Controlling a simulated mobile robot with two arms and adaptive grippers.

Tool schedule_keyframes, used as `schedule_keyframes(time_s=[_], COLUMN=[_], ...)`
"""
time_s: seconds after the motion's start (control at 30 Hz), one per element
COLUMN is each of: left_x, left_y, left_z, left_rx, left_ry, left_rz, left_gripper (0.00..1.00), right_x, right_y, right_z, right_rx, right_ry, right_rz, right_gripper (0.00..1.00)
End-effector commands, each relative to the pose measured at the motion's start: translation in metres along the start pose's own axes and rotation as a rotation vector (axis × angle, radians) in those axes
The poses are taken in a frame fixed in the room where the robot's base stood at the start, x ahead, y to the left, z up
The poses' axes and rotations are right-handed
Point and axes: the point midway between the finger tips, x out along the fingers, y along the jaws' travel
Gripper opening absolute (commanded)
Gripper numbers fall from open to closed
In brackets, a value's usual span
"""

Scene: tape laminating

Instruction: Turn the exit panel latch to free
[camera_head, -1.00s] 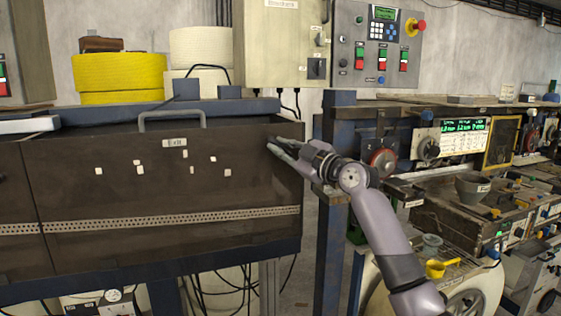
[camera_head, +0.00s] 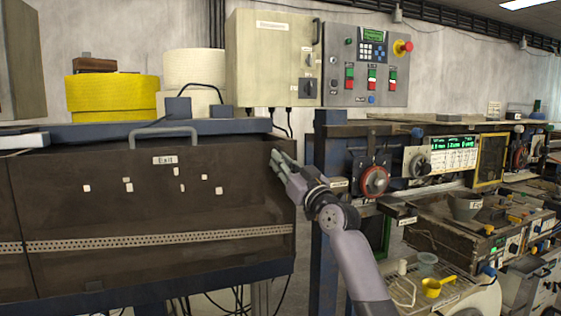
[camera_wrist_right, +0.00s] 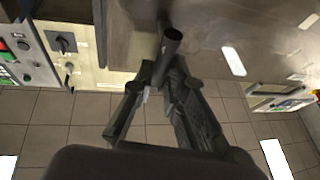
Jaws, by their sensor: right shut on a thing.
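The exit panel (camera_head: 110,205) is a dark brown sheet with an "Exit" label (camera_head: 165,160) and a grey bar handle (camera_head: 163,132) at its top. My right gripper (camera_head: 277,158) is at the panel's upper right corner. In the right wrist view my right gripper (camera_wrist_right: 160,70) is shut on a dark round post, the latch (camera_wrist_right: 172,40), which stands out from the panel face. In the head view the gripper hides the latch, so its turn angle cannot be told there. My left gripper is not in view.
A beige cabinet (camera_head: 272,60) and a control box (camera_head: 366,65) are behind. Yellow (camera_head: 112,92) and white rolls (camera_head: 192,70) sit above the panel.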

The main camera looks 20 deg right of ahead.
Motion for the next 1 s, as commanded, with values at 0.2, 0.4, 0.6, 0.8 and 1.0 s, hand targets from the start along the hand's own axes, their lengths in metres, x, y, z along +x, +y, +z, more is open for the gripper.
schedule_keyframes(time_s=[0.2,0.4,0.6,0.8,1.0], left_x=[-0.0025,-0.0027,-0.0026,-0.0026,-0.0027], left_y=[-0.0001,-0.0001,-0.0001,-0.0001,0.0], left_z=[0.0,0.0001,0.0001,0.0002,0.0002], left_rx=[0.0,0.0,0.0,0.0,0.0], left_ry=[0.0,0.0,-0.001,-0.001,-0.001], left_rz=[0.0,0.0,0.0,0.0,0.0], left_gripper=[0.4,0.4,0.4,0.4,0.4], right_x=[-0.0005,-0.0007,-0.0007,-0.0007,-0.0006], right_y=[0.0012,0.002,0.0019,0.0019,0.0017], right_z=[0.0021,0.0024,0.0024,0.0021,0.0012], right_rx=[0.049,0.059,0.059,0.059,0.057], right_ry=[0.007,0.009,0.009,0.009,0.011], right_rz=[0.019,0.025,0.024,0.024,0.024], right_gripper=[0.0,0.0,0.0,0.21,0.33])
